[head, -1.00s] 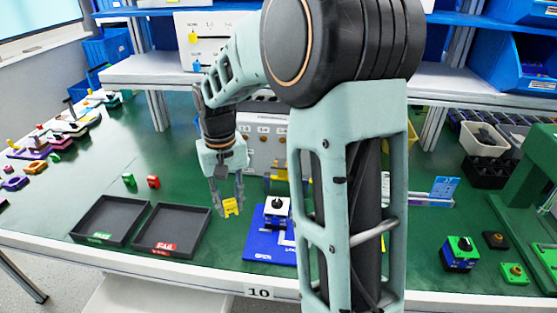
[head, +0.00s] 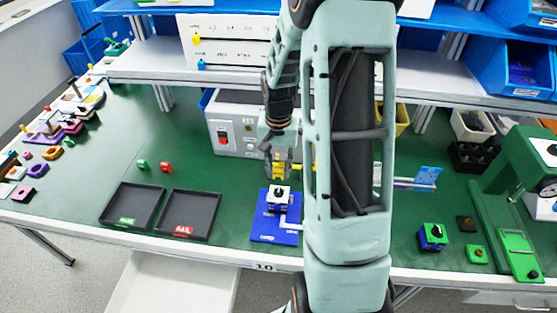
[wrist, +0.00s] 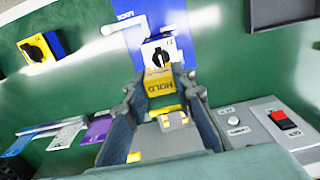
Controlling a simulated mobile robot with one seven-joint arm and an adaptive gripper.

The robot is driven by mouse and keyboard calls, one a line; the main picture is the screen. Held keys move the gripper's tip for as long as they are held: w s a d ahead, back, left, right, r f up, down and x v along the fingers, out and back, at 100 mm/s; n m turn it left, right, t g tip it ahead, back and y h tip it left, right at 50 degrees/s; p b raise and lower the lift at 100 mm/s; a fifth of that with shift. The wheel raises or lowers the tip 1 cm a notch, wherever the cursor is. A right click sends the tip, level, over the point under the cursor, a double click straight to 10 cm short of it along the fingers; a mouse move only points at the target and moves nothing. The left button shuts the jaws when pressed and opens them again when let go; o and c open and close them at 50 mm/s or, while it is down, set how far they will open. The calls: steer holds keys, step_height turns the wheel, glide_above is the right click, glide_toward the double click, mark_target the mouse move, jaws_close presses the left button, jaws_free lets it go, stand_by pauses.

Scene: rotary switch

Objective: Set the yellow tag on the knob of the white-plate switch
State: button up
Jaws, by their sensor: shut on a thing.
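My gripper (head: 279,166) is shut on the yellow tag (head: 278,173), which reads HOLD in the wrist view (wrist: 160,83). The white-plate switch (head: 282,195) has a blue body and a black knob, and stands on a blue mat (head: 272,235). In the head view the tag is just above the switch in the picture, seemingly raised behind it. In the wrist view the white plate and black knob (wrist: 161,60) show just beyond the tag's top edge, with the knob uncovered. The tag's lower edge is partly hidden between the fingers (wrist: 162,92).
A grey box with a red switch (head: 222,134) stands behind my gripper. Two dark trays (head: 190,217) lie left of the mat, with clear green table between.

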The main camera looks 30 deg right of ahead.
stand_by(0.4)
steer(key=b, duration=0.5)
glide_above(278, 192)
steer(key=shift+d+f, duration=0.1)
steer(key=shift+f, duration=2.85)
steer(key=shift+f+b, duration=1.15)
steer(key=o, duration=0.9)
steer(key=shift+o, duration=0.2)
step_height(278, 192, up, 12)
steer(key=shift+r, duration=0.1)
steer(key=shift+r, duration=0.1)
